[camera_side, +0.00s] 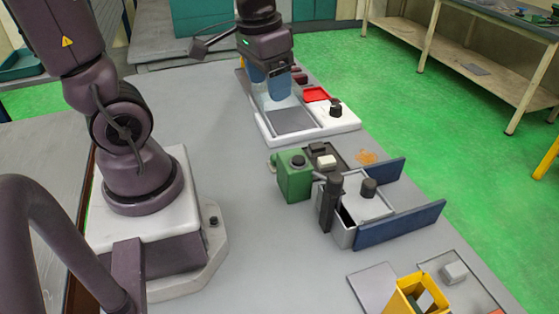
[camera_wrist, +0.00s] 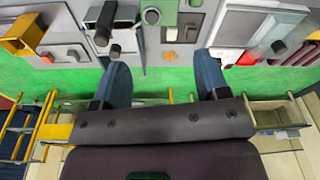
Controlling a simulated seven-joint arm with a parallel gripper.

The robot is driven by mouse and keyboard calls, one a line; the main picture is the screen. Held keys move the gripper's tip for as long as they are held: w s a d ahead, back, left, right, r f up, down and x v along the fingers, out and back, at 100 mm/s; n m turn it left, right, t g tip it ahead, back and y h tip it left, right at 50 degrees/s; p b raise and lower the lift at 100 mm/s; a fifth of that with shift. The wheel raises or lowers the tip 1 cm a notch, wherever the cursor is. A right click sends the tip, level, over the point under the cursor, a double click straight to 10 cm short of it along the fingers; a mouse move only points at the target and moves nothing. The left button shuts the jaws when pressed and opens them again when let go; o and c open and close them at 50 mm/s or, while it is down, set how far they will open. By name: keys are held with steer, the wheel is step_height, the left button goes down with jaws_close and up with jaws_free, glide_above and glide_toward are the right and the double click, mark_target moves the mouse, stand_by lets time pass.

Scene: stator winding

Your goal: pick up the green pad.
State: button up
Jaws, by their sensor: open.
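I cannot make out a separate flat green pad in either view. The clearest green thing on the table is a green block (camera_side: 294,184) with a dark round knob on top; it also shows at the top of the wrist view (camera_wrist: 160,12). My gripper (camera_side: 268,92) has blue fingers, is open and hangs above the white fixture (camera_side: 335,121) with a grey plate, behind the green block in the side view. In the wrist view the two fingers of my gripper (camera_wrist: 161,58) stand wide apart with nothing visible between them. The fingers hide part of the fixture.
A red tray (camera_side: 316,94) and a dark knob (camera_side: 336,107) sit by the fixture. A grey box (camera_side: 350,213) with blue side walls (camera_side: 400,223) stands nearer the camera. A yellow bin (camera_side: 404,295) is at the front. The table left of the fixtures is clear.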

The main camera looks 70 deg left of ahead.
mark_target(272, 164)
steer(key=w+a+f+m+g, duration=0.1)
steer(key=w+a+f, duration=0.2)
steer(key=a+f, duration=0.3)
steer(key=w+a+f+m+g, duration=0.1)
steer(key=w+a+f, duration=0.25)
steer(key=f, duration=1.65)
steer(key=shift+s+a+f, duration=0.2)
steer(key=shift+s, duration=0.15)
steer(key=c, duration=1)
